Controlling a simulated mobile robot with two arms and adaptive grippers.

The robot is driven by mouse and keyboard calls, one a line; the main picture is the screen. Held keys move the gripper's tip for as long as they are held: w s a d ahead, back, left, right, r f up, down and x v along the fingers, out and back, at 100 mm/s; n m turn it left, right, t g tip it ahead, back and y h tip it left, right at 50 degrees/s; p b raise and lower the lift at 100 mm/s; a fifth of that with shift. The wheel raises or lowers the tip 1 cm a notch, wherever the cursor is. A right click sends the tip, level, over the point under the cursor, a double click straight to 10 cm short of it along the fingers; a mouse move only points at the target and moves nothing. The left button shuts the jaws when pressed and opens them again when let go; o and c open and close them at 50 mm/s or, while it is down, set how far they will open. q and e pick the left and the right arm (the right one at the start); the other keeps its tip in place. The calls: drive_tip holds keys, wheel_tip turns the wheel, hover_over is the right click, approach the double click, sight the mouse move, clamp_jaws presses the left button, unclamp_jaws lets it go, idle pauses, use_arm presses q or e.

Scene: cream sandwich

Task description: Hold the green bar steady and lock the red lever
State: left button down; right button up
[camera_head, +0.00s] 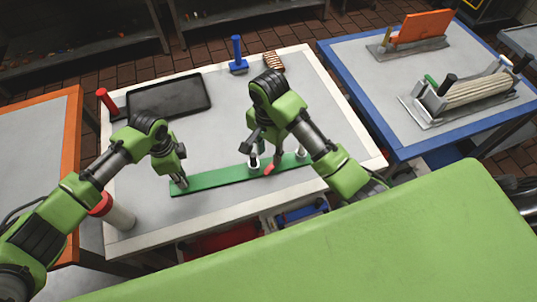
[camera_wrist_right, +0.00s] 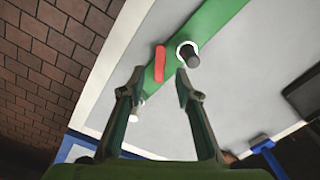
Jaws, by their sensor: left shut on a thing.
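The green bar (camera_head: 220,178) lies along the front of the white-topped table; it also crosses the right wrist view (camera_wrist_right: 214,18). The small red lever (camera_head: 270,168) sits on the bar right of its middle and also shows in the right wrist view (camera_wrist_right: 160,63). My left gripper (camera_head: 180,184) is shut on the bar's left end. My right gripper (camera_head: 263,150) is over the bar near the red lever. In the right wrist view its fingers (camera_wrist_right: 160,76) are apart, with the lever showing between and beyond the tips; I see no contact.
A white-ringed dark peg (camera_wrist_right: 188,54) stands beside the lever, and a white post (camera_head: 300,151) stands near the bar's right end. A black tray (camera_head: 168,96), a blue-handled tool (camera_head: 237,56) and a red-topped cylinder (camera_head: 117,213) are on the table. The table's middle is clear.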

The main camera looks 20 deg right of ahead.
sight(272, 167)
drive_tip(key=c, duration=0.6)
drive_tip(key=shift+s+d+f, duration=0.1)
drive_tip(key=shift+d+f, duration=0.05)
clamp_jaws()
drive_tip(key=s+d+r+n+t+y, duration=0.1)
drive_tip(key=s+d+n+t, duration=0.15)
drive_tip(key=s+n, duration=0.45)
drive_tip(key=s+d+n+t+y, duration=0.1)
drive_tip(key=s+d+n, duration=0.15)
drive_tip(key=n, duration=0.85)
drive_tip(key=x, duration=1)
drive_tip(key=shift+w+r, duration=0.15)
drive_tip(key=shift+w, duration=0.1)
drive_tip(key=shift+w+a+r, duration=0.1)
drive_tip(key=shift+w+a, duration=0.25)
drive_tip(key=shift+w, duration=0.25)
drive_tip(key=shift+w+a, duration=0.35)
drive_tip(key=shift+w, duration=0.2)
drive_tip(key=shift+w+a, duration=0.3)
drive_tip(key=shift+w, duration=0.2)
